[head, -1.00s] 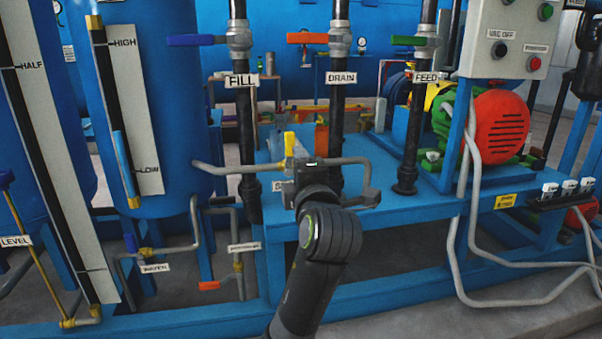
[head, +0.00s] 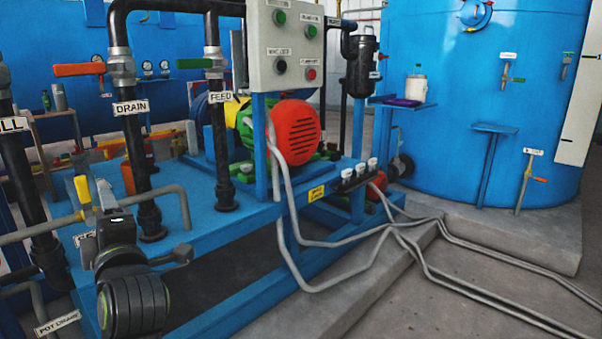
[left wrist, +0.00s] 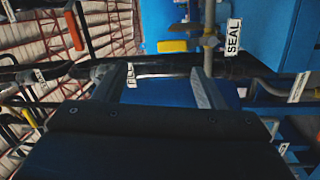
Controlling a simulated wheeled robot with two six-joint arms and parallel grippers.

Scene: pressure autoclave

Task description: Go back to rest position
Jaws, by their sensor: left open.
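My left arm comes up from the lower left in the head view. Its dark gripper (head: 108,232) is in front of the blue skid, near the grey seal pipe and a yellow valve handle (head: 82,188); its fingertips are hard to make out there. In the left wrist view the two fingers of my left gripper (left wrist: 163,76) stand wide apart with nothing held. The yellow handle (left wrist: 173,46) and the SEAL label (left wrist: 233,37) lie beyond the fingertips. I cannot tell whether the fingers touch the pipe. My right gripper is not in view.
Black DRAIN (head: 137,150) and FEED (head: 220,150) pipes stand behind the gripper. A red-ended motor (head: 295,132) and grey control box (head: 300,45) are in the middle. Grey hoses (head: 345,280) cross the floor. Open floor (head: 450,310) lies at the lower right.

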